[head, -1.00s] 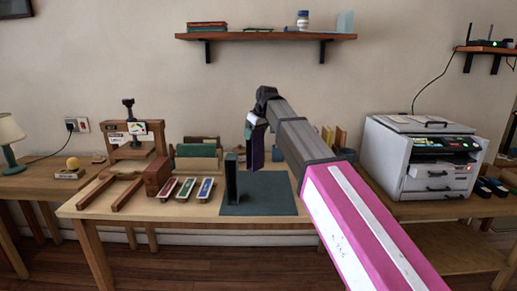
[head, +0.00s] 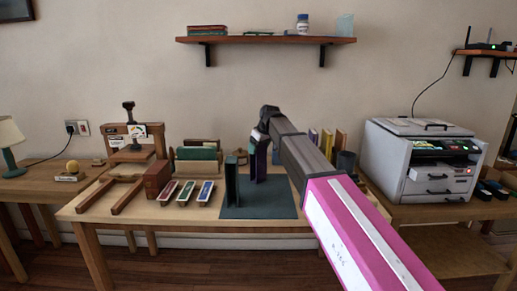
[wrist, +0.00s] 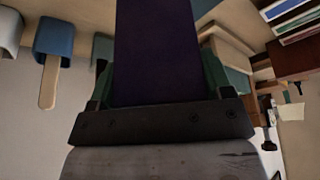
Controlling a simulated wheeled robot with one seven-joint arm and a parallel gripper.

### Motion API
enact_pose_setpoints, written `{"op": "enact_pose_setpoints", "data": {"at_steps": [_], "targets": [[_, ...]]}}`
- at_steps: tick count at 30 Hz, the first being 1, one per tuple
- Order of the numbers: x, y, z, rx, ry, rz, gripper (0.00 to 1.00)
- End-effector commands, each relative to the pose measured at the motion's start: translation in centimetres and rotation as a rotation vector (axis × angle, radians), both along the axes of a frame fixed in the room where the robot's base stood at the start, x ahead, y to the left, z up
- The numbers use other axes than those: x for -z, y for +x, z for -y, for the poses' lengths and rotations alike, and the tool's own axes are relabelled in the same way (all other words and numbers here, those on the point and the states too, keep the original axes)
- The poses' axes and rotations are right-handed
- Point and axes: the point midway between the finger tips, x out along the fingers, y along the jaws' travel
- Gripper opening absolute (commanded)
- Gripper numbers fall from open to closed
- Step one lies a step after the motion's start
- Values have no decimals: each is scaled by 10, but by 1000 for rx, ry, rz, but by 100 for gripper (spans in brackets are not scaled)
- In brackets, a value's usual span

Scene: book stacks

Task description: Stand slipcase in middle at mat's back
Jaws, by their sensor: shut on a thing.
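The dark purple slipcase (head: 259,165) is upright, its lower end at or just above the back middle of the dark teal mat (head: 262,205); I cannot tell whether it touches. My gripper (head: 260,142) is shut on its upper part. In the wrist view the purple slipcase (wrist: 155,50) fills the space between the fingers (wrist: 160,85). A dark green upright piece (head: 231,180) stands on the left side of the mat, apart from the slipcase.
Several small coloured trays (head: 187,192) and a reddish-brown block (head: 158,178) lie left of the mat. A wooden press (head: 130,145) stands behind them. Several upright books (head: 327,142) and a dark cup (head: 346,162) are at the back right. The mat's front is clear.

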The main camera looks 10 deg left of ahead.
Motion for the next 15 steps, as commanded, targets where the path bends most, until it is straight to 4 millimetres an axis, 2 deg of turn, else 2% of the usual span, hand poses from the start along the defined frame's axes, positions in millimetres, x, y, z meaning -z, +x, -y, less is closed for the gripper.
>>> {"op": "enact_pose_setpoints", "data": {"at_steps": [3, 4, 6, 15], "targets": [[2, 0, 0, 0, 0, 0, 37], [3, 0, 0, 0, 0, 0, 76], [2, 0, 0, 0, 0, 0, 99], [1, 0, 0, 0, 0, 0, 99]]}}
